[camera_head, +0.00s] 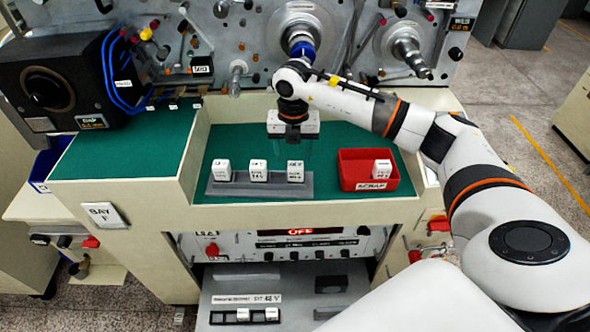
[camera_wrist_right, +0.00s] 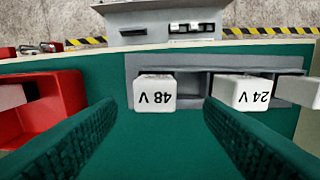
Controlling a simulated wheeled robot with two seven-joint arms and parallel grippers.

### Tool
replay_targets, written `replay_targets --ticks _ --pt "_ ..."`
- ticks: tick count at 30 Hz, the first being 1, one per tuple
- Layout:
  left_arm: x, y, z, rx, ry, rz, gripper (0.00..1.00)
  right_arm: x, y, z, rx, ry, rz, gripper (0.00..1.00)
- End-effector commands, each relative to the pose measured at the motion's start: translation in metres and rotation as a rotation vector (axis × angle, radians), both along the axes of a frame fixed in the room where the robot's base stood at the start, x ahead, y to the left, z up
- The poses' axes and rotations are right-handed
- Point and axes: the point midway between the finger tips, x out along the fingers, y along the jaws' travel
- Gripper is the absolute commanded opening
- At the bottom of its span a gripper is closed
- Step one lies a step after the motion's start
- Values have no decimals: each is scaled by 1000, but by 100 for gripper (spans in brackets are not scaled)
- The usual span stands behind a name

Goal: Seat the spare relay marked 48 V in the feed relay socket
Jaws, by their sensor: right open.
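The white relay marked 48 V (camera_wrist_right: 155,93) stands in the grey rack (camera_wrist_right: 193,62). In the head view it is the rightmost of the rack's relays (camera_head: 295,171). My right gripper (camera_head: 291,145) is over the green bench just behind the rack. Its fingers (camera_wrist_right: 160,112) are open, with the 48 V relay ahead between their tips and nothing held. The grey drawer (camera_head: 300,295) at the bottom has a label ending in 48 V and a row with two white relays (camera_head: 257,314) and a dark gap (camera_head: 217,317) at its left. My left gripper is not in view.
A relay marked 24 V (camera_wrist_right: 243,93) and another white relay (camera_head: 221,168) share the rack. A red scrap tray (camera_head: 350,181) at the right holds a white relay (camera_head: 381,169). A machine panel with knobs (camera_head: 250,45) stands behind; a dark box (camera_head: 60,85) is at the left.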

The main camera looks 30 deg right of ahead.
Motion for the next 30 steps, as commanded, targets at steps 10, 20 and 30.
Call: replay_targets --ticks 10,20,30 --pt "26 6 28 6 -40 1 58 -4 -5 -41 1 4 0 62" --pt "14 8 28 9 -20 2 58 -3 -5 -54 1 -1 1 62" --pt "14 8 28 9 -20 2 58 -3 -5 -54 2 0 1 13"
